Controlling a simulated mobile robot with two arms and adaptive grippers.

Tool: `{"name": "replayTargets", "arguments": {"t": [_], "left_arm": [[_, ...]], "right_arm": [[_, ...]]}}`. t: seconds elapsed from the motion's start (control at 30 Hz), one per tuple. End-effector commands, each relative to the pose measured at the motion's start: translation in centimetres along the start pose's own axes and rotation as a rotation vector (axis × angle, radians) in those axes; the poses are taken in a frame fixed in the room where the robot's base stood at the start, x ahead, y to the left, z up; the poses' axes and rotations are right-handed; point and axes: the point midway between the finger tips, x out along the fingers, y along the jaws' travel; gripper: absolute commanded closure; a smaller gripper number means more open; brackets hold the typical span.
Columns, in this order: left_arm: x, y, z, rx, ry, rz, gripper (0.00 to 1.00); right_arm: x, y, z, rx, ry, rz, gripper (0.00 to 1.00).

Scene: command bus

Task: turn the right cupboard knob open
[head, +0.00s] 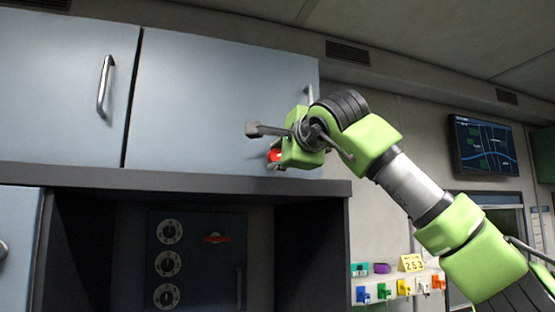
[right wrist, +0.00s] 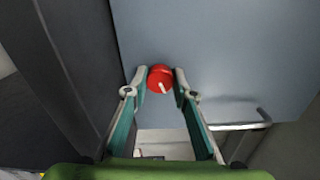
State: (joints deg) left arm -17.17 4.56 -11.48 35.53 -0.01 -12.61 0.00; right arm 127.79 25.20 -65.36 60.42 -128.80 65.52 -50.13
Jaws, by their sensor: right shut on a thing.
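The right cupboard knob is a red round knob (right wrist: 160,80) with a white pointer line, on the blue-grey door (right wrist: 210,50) in the right wrist view. The line slants slightly from upright. My right gripper (right wrist: 160,76) has its two fingertips on either side of the knob, shut on it. In the head view, a bit of the red knob (head: 274,156) shows at the lower right of the right cupboard door (head: 210,95), mostly hidden by my green right gripper (head: 290,150). The door looks closed. My left gripper is not in view.
A metal bar handle (head: 310,94) is on the right door's edge, close to my right arm. Another handle (head: 105,85) is on the left door. A dark shelf edge (head: 180,181) runs below the doors. A screen (head: 484,146) hangs on the right wall.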

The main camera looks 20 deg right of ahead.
Motion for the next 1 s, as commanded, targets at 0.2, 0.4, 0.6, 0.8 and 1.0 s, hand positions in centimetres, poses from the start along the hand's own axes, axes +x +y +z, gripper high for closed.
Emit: {"name": "replayTargets", "arguments": {"t": [0.2,0.4,0.6,0.8,1.0], "left_arm": [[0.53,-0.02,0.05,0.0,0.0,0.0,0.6],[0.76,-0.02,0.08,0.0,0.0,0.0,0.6],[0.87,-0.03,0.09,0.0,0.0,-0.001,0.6],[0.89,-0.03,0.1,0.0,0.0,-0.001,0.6],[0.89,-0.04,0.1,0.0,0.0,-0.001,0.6]], "right_arm": [[0.07,0.24,0.01,0.165,0.001,0.003,0.97],[0.06,0.2,0.0,0.27,0.001,0.003,0.97],[0.07,0.18,-0.03,0.328,0.002,0.003,0.97],[0.08,0.18,-0.03,0.347,0.002,0.004,0.97],[0.08,0.18,-0.03,0.347,0.002,0.004,0.97]]}}
